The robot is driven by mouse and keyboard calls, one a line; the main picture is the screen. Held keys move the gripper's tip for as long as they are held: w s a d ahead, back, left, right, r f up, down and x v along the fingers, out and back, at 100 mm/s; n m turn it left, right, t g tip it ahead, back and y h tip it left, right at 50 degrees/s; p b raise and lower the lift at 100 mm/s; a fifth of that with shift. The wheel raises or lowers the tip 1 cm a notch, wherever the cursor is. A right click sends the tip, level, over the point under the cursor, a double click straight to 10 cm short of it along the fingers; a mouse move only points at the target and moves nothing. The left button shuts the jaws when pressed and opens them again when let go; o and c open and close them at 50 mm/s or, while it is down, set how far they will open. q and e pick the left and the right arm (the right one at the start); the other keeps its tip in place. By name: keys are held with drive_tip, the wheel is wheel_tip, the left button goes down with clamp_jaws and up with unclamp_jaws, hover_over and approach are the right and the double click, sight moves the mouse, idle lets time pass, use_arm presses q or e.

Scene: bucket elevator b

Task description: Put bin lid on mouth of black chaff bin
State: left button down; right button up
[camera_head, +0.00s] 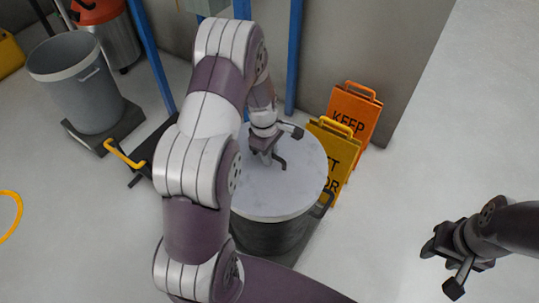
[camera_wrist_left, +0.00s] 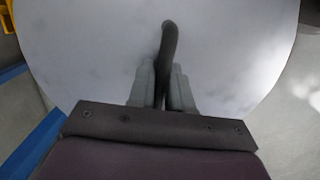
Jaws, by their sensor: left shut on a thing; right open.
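The bin lid (camera_head: 293,181) is a round pale grey disc with a dark handle at its middle. It lies over the top of the black chaff bin (camera_head: 272,236) and looks about level; whether it rests fully on the rim is hard to tell. My left gripper (camera_head: 273,160) is shut on the lid's handle. In the left wrist view the fingers (camera_wrist_left: 162,88) hold the dark handle (camera_wrist_left: 169,45) above the lid's pale top (camera_wrist_left: 95,55). The bin's mouth is hidden under the lid. My right gripper (camera_head: 448,262) is open and empty, off to the right over bare floor.
Yellow (camera_head: 337,158) and orange (camera_head: 354,112) signs stand close behind the bin at right. A grey bin (camera_head: 78,85) on a dark dolly stands at the left. Blue posts (camera_head: 294,55) and a wall are behind. The floor at right is clear.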

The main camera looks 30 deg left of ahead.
use_arm(q)
drive_tip(key=c, duration=1)
unclamp_jaws()
drive_tip(key=shift+c, duration=0.2)
wheel_tip(320, 180, up, 11)
drive_tip(key=a+p, duration=0.1)
drive_tip(key=p, duration=0.3)
drive_tip(key=s+d+r+m, duration=0.2)
drive_tip(key=s+d+m, duration=0.1)
drive_tip(key=s+m, duration=0.1)
drive_tip(key=s+d+r+m+t+y, duration=0.1)
drive_tip(key=s+d+r+m, duration=0.1)
drive_tip(key=s+m, duration=0.3)
drive_tip(key=s+d+r+m, duration=0.2)
drive_tip(key=s+d+m, duration=0.2)
drive_tip(key=m, duration=0.4)
drive_tip(key=shift+s+r+t, duration=0.25)
drive_tip(key=shift+s+t, duration=0.05)
